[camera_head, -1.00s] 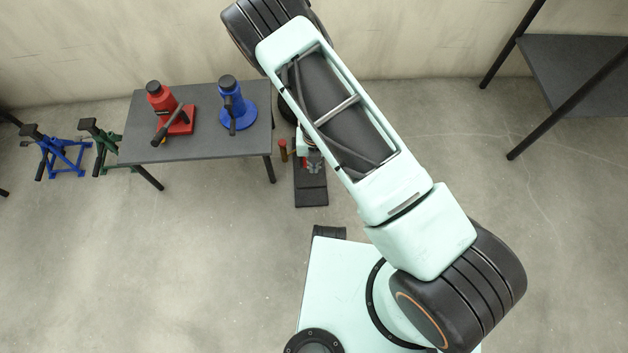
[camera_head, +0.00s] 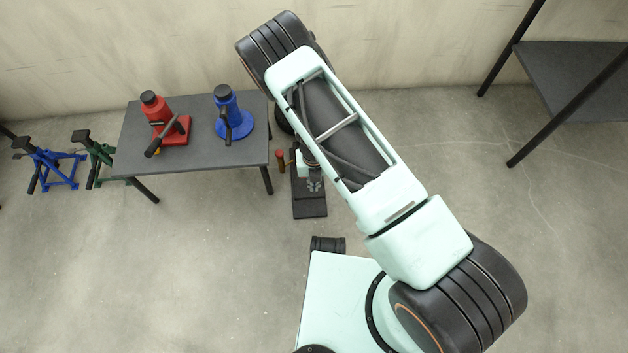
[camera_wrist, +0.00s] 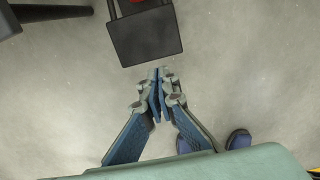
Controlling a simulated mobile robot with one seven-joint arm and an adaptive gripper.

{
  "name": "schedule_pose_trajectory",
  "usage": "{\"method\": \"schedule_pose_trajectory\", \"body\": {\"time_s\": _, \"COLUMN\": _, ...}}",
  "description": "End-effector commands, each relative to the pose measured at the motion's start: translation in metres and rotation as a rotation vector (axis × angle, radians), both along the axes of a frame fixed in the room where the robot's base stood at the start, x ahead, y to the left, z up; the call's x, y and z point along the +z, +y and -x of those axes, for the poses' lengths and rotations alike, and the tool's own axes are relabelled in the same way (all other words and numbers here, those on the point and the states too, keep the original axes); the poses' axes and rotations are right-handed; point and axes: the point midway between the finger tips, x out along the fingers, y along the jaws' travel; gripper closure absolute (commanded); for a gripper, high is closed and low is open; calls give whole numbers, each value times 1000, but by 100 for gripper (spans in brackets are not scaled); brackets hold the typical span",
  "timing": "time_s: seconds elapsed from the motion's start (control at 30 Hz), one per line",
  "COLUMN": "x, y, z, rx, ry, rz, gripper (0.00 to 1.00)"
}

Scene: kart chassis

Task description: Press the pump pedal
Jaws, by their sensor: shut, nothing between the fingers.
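The pump pedal appears to be the black flat unit (camera_head: 309,208) on the floor, right of the table's front leg. My arm hides its far part in the head view. In the wrist view its black plate (camera_wrist: 146,40) is at the top, with a bit of red at the picture's edge. My gripper (camera_wrist: 160,74) is shut and empty, its tips showing just below the plate's edge there. In the head view my gripper (camera_head: 314,185) shows small and dark over the unit; I cannot tell whether it touches.
A dark table (camera_head: 205,160) holds a red jack (camera_head: 164,120) and a blue jack (camera_head: 232,118). Blue (camera_head: 55,170) and green (camera_head: 98,160) stands are on the floor at left. A dark shelf (camera_head: 575,80) stands at right.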

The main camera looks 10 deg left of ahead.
Motion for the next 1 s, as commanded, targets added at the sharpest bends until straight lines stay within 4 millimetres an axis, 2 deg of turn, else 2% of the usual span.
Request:
{"method": "schedule_pose_trajectory", "body": {"time_s": 0.03, "x": -16, "y": -1, "z": 0, "rx": -2, "ry": 0, "rz": 1, "gripper": 100}}
{"method": "schedule_pose_trajectory", "body": {"time_s": 0.1, "x": -30, "y": -1, "z": 0, "rx": -2, "ry": 0, "rz": 1, "gripper": 100}}
{"method": "schedule_pose_trajectory", "body": {"time_s": 0.3, "x": -59, "y": -1, "z": 0, "rx": -1, "ry": -1, "rz": 1, "gripper": 100}}
{"method": "schedule_pose_trajectory", "body": {"time_s": 0.5, "x": -69, "y": 0, "z": -1, "rx": -1, "ry": -2, "rz": 0, "gripper": 100}}
{"method": "schedule_pose_trajectory", "body": {"time_s": 0.87, "x": -70, "y": 0, "z": 0, "rx": -1, "ry": -2, "rz": 0, "gripper": 100}}
{"method": "schedule_pose_trajectory", "body": {"time_s": 1.0, "x": -87, "y": -1, "z": 3, "rx": -3, "ry": 0, "rz": 0, "gripper": 100}}
